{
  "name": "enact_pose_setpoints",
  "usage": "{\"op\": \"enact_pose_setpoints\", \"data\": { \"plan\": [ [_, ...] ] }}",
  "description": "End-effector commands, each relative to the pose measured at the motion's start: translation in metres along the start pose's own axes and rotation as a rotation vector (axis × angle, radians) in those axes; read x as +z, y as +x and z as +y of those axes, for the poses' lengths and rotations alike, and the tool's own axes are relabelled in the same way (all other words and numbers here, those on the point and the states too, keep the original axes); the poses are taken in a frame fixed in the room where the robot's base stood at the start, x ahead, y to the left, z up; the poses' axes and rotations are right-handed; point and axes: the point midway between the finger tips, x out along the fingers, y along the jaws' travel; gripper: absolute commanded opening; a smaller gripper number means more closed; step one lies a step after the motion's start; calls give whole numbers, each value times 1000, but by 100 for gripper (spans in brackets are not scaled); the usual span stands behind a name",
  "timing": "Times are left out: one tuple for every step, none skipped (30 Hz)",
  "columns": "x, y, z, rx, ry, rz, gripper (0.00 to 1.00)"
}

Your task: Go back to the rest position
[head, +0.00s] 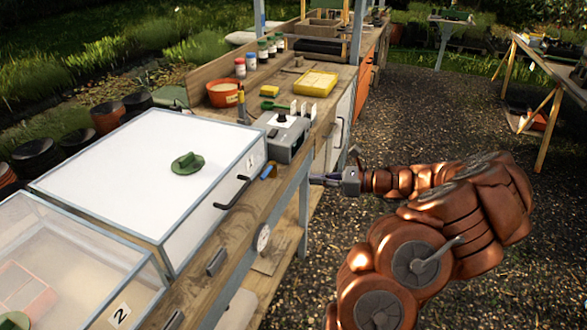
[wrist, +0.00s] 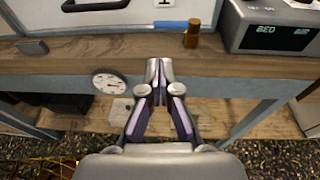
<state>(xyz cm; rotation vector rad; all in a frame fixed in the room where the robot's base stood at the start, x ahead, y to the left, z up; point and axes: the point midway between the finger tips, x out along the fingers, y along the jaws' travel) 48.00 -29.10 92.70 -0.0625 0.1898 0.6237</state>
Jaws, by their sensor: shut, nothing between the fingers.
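My gripper (head: 326,180) reaches toward the front edge of the wooden bench in the head view. In the wrist view my gripper (wrist: 159,68) is shut, its fingertips together with nothing between them. The fingertips appear in front of the bench's front edge; I cannot tell whether they touch it. My copper-coloured arm stretches in from the lower right of the head view.
A grey control box (head: 287,136) stands on the bench near my gripper. A white-lidded frame (head: 110,165) with a black handle (head: 232,192) lies left. A round dial (wrist: 109,83) hangs below the edge. The gravel path (head: 430,110) to the right is free.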

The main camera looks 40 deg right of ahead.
Motion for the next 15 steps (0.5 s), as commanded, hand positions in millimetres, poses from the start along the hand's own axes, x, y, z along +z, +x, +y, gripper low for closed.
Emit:
{"op": "enact_pose_setpoints", "data": {
  "plan": [
    [0,-1,0,0,0,0,0],
    [0,-1,0,0,0,0,0],
    [0,-2,0,0,0,0,0],
    [0,-2,0,1,0,0,0],
    [0,-2,0,1,0,0,0],
    [0,-2,0,1,-1,0,0],
    [1,-1,1,3,-2,0,0],
    [2,0,2,7,-6,1,0],
    [5,3,5,18,-17,3,0],
    [8,7,8,30,-30,6,0],
    [13,12,13,48,-48,10,0],
    [21,20,22,79,-81,17,0],
    [28,27,30,107,-110,25,0],
    [34,34,40,139,-144,34,0],
    [44,45,54,186,-192,45,0]
  ]
}}
